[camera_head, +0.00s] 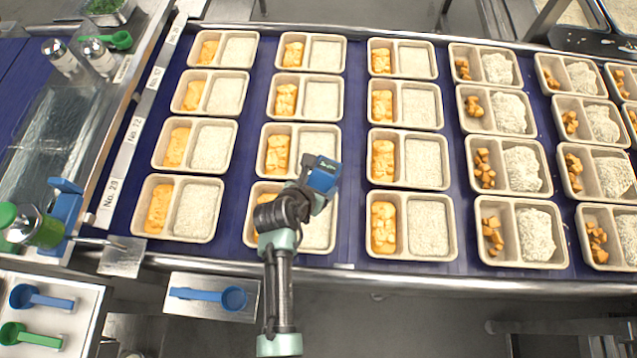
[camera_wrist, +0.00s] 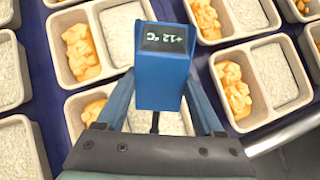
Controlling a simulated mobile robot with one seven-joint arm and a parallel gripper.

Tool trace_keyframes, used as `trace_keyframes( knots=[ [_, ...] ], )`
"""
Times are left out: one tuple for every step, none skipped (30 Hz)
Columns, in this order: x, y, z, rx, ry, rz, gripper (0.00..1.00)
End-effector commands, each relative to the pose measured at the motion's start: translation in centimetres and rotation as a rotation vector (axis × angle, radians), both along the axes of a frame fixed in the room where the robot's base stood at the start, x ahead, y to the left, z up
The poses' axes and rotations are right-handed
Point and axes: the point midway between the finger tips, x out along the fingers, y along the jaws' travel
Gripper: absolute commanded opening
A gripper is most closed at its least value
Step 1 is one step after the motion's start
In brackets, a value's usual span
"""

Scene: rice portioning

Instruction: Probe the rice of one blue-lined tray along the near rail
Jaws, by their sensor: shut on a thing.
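My gripper (camera_head: 312,189) is shut on a blue probe thermometer (camera_head: 324,174). In the wrist view the thermometer (camera_wrist: 160,85) stands between the fingers, its display reading "+12 °C". Its thin dark probe points down at the rice side of a tray (camera_head: 330,240), second from left in the row along the near rail (camera_head: 400,280). I cannot tell whether the tip is in the rice; the gripper hides part of this tray. Trays in this row are beige, with an orange food compartment and a rice compartment. No blue lining is clear on any tray.
Several rows of similar trays fill the dark blue belt (camera_head: 353,200). A label strip (camera_head: 130,130) runs along the left. A blue scoop (camera_head: 215,296) lies on a plate before the rail.

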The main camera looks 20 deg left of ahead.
Motion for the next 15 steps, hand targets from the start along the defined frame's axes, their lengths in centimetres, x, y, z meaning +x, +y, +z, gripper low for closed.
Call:
trace_keyframes(
  knots=[
    [0.0, 0.0, -1.0, 0.0, -0.001, 0.0, 0.14],
    [0.0, 0.0, -1.2, 0.0, 0.0, 0.0, 0.14],
    [0.0, 0.0, -1.6, 0.001, 0.0, -0.001, 0.14],
    [0.0, 0.0, -1.8, 0.001, 0.0, -0.001, 0.14],
    [0.0, 0.0, -2.1, 0.001, 0.0, -0.001, 0.14],
    [0.0, 0.0, -2.4, 0.001, 0.0, -0.001, 0.14],
    [0.0, 0.0, -2.7, 0.001, -0.001, -0.001, 0.14],
    [0.0, 0.0, -2.9, 0.001, -0.001, -0.001, 0.14],
    [0.0, 0.0, -3.3, 0.001, -0.001, -0.001, 0.14],
    [0.0, 0.0, -3.5, 0.001, -0.001, -0.001, 0.14],
    [0.0, 0.0, -3.8, 0.001, -0.001, -0.001, 0.14],
    [0.0, 0.0, -4.1, 0.001, -0.001, 0.0, 0.14],
    [0.0, 0.0, -4.4, 0.001, -0.001, 0.0, 0.14],
    [0.0, 0.0, -4.6, 0.001, -0.001, 0.0, 0.14],
    [0.0, 0.0, -4.9, 0.001, -0.001, 0.0, 0.14]
  ],
)
